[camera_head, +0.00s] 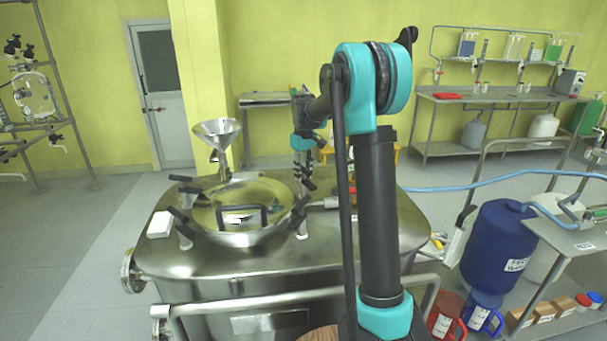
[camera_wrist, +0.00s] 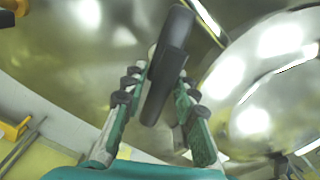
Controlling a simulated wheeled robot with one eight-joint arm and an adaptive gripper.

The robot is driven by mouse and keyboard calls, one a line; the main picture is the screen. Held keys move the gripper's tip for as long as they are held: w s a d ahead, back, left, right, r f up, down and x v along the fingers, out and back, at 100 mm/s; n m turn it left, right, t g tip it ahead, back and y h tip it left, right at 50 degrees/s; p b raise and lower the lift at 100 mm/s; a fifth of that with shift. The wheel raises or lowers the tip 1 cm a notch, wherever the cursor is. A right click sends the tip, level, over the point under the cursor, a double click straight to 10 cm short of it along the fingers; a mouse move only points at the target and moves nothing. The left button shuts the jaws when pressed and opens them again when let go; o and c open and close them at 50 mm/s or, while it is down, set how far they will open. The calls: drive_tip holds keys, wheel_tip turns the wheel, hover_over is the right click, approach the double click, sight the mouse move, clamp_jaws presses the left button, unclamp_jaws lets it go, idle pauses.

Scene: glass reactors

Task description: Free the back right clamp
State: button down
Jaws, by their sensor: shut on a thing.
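The round metal lid (camera_head: 215,213) with a black handle sits on the steel reactor (camera_head: 160,255). Black-handled clamps stand around its rim, such as the front right clamp (camera_head: 302,228) and front left clamp (camera_head: 184,232). My gripper (camera_head: 306,178) points down at the back right of the lid. In the wrist view my gripper (camera_wrist: 160,105) is shut on the dark handle of the back right clamp (camera_wrist: 168,75), which stands between its green-backed fingers. The lower part of this clamp is hidden, so I cannot tell whether it still grips the rim.
A metal funnel (camera_head: 217,133) stands behind the lid on the left. A white block (camera_head: 160,224) lies on the reactor top at the left. A steel rail (camera_head: 250,302) runs along the front. A blue drum (camera_head: 495,245) stands at the right.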

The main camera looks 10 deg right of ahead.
drive_tip(key=c, duration=1.4)
unclamp_jaws()
drive_tip(key=shift+o, duration=0.2)
wheel_tip(320, 180, up, 12)
